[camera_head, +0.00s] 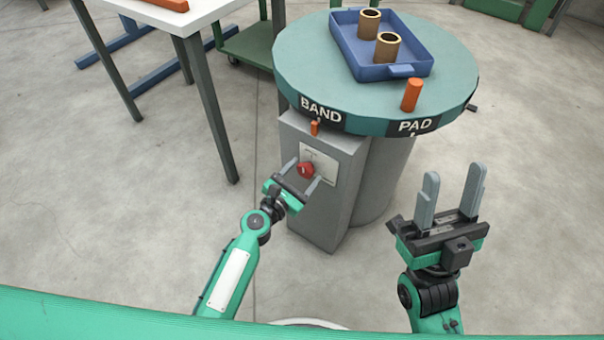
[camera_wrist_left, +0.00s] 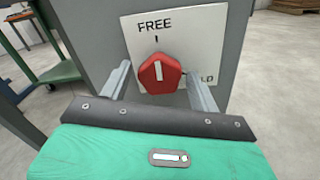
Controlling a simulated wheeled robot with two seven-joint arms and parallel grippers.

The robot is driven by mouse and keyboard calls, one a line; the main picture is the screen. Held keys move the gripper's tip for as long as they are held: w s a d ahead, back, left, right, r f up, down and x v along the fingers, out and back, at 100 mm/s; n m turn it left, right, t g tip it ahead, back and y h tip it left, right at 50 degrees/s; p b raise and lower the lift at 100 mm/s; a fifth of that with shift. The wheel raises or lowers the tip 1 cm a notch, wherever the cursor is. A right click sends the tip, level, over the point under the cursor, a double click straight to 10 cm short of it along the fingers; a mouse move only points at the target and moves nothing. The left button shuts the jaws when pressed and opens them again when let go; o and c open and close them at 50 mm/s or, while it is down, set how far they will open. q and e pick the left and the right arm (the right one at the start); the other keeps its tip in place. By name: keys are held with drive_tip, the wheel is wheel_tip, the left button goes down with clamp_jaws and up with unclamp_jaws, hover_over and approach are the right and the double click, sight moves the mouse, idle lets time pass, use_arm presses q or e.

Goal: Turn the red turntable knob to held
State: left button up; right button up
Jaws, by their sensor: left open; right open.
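The red turntable knob (camera_head: 306,170) sits on a white plate on the front of the grey box below the turntable. In the left wrist view the knob (camera_wrist_left: 159,74) has its white mark pointing up to FREE. The other label, at the lower right, is partly covered and shows only "LD". My left gripper (camera_head: 299,182) is open, with one finger on each side of the knob; I cannot tell if either finger touches it. My right gripper (camera_head: 450,195) is open and empty, raised to the right of the grey box.
The round green turntable (camera_head: 310,60) carries BAND and PAD labels, an orange peg (camera_head: 411,95) and a blue tray (camera_head: 345,45) with two tan rings. A white table (camera_head: 205,12) stands at the left. The floor in front and at right is clear.

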use_arm(q)
drive_tip(key=c, duration=1)
drive_tip(key=shift+o, duration=0.2)
